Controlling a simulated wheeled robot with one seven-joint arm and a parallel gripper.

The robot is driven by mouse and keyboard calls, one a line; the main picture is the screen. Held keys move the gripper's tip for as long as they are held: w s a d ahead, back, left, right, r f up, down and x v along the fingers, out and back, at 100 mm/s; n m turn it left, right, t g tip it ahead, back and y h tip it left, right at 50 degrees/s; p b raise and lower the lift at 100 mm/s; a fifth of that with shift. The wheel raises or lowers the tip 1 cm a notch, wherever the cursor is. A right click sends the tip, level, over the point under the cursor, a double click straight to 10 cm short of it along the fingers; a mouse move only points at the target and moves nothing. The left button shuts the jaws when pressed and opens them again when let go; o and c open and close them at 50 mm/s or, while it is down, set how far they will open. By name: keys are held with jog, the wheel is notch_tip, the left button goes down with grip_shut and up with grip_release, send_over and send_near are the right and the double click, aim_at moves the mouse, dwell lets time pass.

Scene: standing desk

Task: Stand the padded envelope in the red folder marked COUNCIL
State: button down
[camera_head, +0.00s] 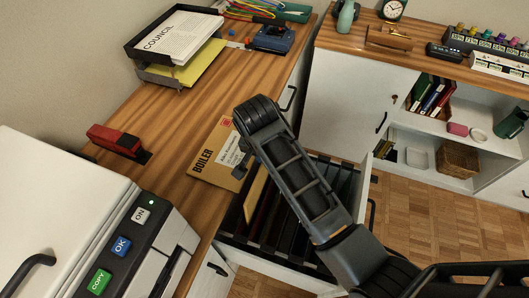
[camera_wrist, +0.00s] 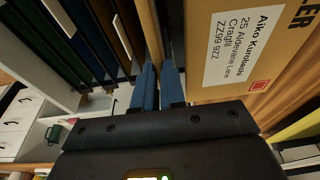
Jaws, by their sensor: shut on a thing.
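A tan, flat piece, which looks like the padded envelope (camera_head: 256,190), stands nearly upright at the left side of the open drawer (camera_head: 262,256). My gripper (camera_wrist: 158,88) is shut on it; its blue fingers lie either side of the thin tan edge (camera_wrist: 146,35) in the wrist view. In the head view my arm hides most of the grip. Dark hanging folders (camera_wrist: 82,38) fill the drawer beside the held piece. I cannot make out a COUNCIL mark on any folder, nor tell which is the red one.
A brown envelope marked BOILER (camera_head: 205,165) lies on the desk beside the drawer. A paper headed COUNCIL (camera_head: 180,38) lies in the black tray (camera_head: 131,50). A red stapler (camera_head: 115,140) and a printer (camera_head: 60,200) stand at left. A cabinet (camera_head: 350,95) stands behind the drawer.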

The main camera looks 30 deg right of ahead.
jog(key=shift+s+a+b+x, duration=0.15)
jog(key=shift+b+x, duration=0.3)
jog(key=shift+x, duration=0.45)
jog(key=shift+s+a+b+x, duration=0.15)
jog(key=shift+b+x, duration=0.25)
jog(key=shift+x, duration=0.5)
jog(key=shift+f, duration=0.15)
jog(key=c, duration=1.1)
grip_release()
jog(key=v, duration=0.7)
jog(key=shift+a+r, duration=0.15)
jog(key=shift+r, duration=0.25)
jog(key=shift+f, duration=0.1)
